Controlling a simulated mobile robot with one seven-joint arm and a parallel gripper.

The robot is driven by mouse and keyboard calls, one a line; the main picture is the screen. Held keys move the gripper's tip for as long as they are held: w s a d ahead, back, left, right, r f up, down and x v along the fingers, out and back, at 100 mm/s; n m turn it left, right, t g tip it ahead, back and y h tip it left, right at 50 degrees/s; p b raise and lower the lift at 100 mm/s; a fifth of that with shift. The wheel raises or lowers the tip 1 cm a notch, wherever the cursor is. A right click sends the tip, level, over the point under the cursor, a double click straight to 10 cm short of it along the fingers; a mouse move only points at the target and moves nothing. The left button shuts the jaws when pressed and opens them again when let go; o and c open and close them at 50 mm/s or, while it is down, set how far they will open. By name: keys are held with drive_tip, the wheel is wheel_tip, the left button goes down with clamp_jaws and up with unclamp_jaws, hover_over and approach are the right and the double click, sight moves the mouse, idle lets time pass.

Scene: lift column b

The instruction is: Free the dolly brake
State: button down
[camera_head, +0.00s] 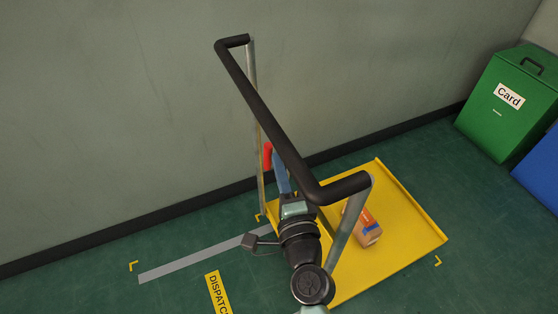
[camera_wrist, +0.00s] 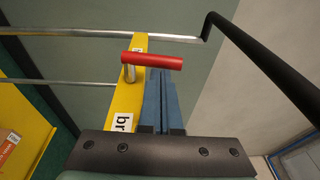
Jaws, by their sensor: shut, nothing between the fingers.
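The dolly has a flat yellow deck (camera_head: 400,240) and a black push handle (camera_head: 270,120) on metal posts. The brake lever has a red grip (camera_head: 268,155), which lies crosswise in the wrist view (camera_wrist: 152,61) on a short metal stem. Beside it is an upright yellow strip (camera_wrist: 125,97) with a partly hidden label starting "br". My gripper (camera_head: 279,168) has blue fingers, shut and empty. In the wrist view its fingertips (camera_wrist: 161,76) are right by the red grip's right half; I cannot tell whether they touch it.
A brown parcel (camera_head: 368,232) lies on the deck. The push handle stands over my gripper, with a post close by. The wall (camera_head: 130,110) is just behind. A green "Card" bin (camera_head: 505,105) and a blue bin (camera_head: 543,170) stand at the right. Floor at the left is clear.

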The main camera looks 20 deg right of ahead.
drive_tip(key=shift+w+r+g+p, duration=0.15)
drive_tip(key=shift+r+g+p, duration=0.2)
drive_tip(key=shift+p, duration=1.1)
drive_tip(key=w+g+p, duration=0.1)
drive_tip(key=p, duration=0.5)
drive_tip(key=w+r+g+p, duration=0.1)
drive_tip(key=g+p, duration=0.1)
drive_tip(key=p, duration=0.5)
drive_tip(key=shift+n, duration=0.3)
drive_tip(key=shift+w+r+p, duration=0.1)
drive_tip(key=shift+w+p, duration=0.25)
drive_tip(key=shift+w, duration=0.05)
drive_tip(key=v, duration=1.3)
drive_tip(key=shift+d+p, duration=0.15)
drive_tip(key=shift+p, duration=0.25)
drive_tip(key=shift+s, duration=0.1)
